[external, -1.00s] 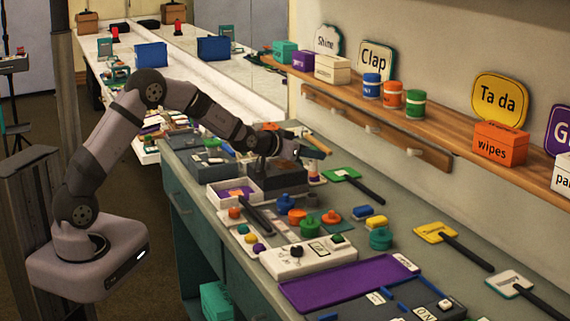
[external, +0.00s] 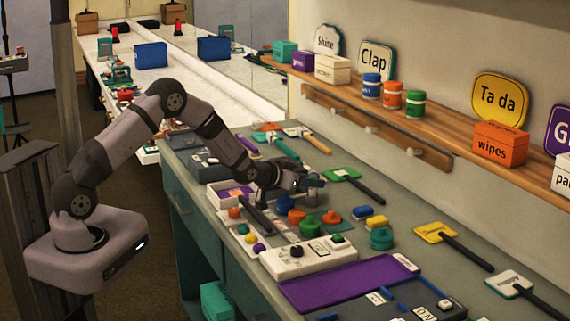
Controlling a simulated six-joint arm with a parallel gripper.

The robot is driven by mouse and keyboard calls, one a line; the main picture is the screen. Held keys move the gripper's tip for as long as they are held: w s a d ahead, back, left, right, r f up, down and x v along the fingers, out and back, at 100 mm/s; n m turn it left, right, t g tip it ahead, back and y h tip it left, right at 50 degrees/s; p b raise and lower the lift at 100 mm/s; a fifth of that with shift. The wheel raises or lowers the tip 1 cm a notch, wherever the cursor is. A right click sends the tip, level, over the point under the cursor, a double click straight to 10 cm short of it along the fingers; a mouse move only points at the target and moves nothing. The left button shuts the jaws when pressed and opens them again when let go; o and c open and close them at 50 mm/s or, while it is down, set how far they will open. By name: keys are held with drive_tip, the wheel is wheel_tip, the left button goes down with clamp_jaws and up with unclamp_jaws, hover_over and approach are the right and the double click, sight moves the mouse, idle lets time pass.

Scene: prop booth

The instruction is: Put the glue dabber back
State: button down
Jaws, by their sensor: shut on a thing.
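My gripper (external: 311,183) is low over the middle of the bench, just left of the green paddle with the black handle. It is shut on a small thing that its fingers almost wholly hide. I take this to be the glue dabber, but its shape and colour cannot be made out. I cannot tell whether the held thing touches the bench or a holder beneath it. My wrist also hides the dark block behind it.
Blue, orange and green knobbed pieces (external: 310,226) stand close in front of my gripper. A white control box (external: 296,262) and purple mat (external: 350,284) lie nearer. The shelf (external: 440,138) runs behind.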

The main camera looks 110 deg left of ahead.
drive_tip(key=shift+f, duration=0.2)
drive_tip(key=c, duration=1.6)
unclamp_jaws()
drive_tip(key=shift+r, duration=0.1)
drive_tip(key=shift+r, duration=0.2)
drive_tip(key=b+v, duration=0.3)
drive_tip(key=v, duration=0.9)
drive_tip(key=shift+w+d, duration=0.1)
